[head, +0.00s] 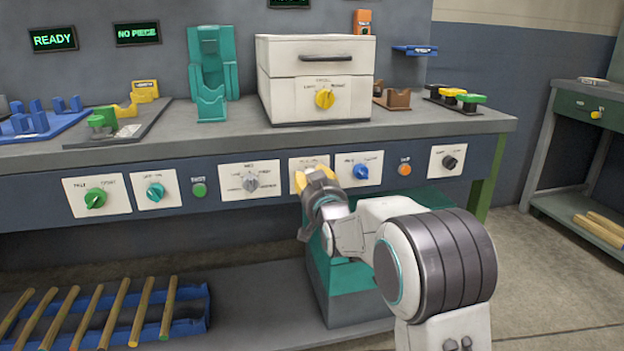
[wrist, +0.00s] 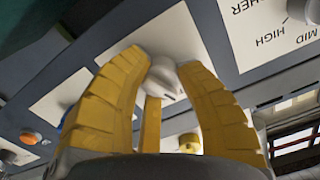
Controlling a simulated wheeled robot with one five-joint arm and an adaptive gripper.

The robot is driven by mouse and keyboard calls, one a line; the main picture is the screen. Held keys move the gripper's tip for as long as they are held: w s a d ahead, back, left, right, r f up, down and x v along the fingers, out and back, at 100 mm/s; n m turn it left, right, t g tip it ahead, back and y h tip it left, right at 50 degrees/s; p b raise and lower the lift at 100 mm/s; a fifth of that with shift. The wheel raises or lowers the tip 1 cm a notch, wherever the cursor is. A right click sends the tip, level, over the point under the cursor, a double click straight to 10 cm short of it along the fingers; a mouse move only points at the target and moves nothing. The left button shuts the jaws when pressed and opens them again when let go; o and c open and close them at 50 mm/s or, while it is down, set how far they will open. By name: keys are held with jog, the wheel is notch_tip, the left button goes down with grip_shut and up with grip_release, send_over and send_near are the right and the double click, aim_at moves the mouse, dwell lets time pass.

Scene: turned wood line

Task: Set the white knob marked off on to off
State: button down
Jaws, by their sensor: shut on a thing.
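The white knob (wrist: 165,78) sits on a white plate (wrist: 178,28) in the wrist view. My gripper (wrist: 168,72) has its yellow fingers on both sides of it, shut on it. In the head view my gripper (head: 312,178) reaches the bench's front panel at a white plate (head: 294,163), between a grey knob and a blue knob. The gripper covers most of this plate there, and the white knob is hidden or too small to tell. I cannot read its off and on marks or which way it points.
The grey knob (head: 251,183) is to the left, the blue knob (head: 361,171) close on the right. Further along are an orange button (head: 404,169), a black knob (head: 449,162), a green button (head: 199,190) and green knobs. A white box (head: 312,102) stands on the bench above.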

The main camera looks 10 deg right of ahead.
jog(key=shift+f, duration=0.1)
dwell(0.3)
jog(key=c, duration=0.8)
grip_release()
jog(key=shift+s, duration=0.1)
jog(key=s, duration=1.1)
jog(key=shift+s, duration=0.35)
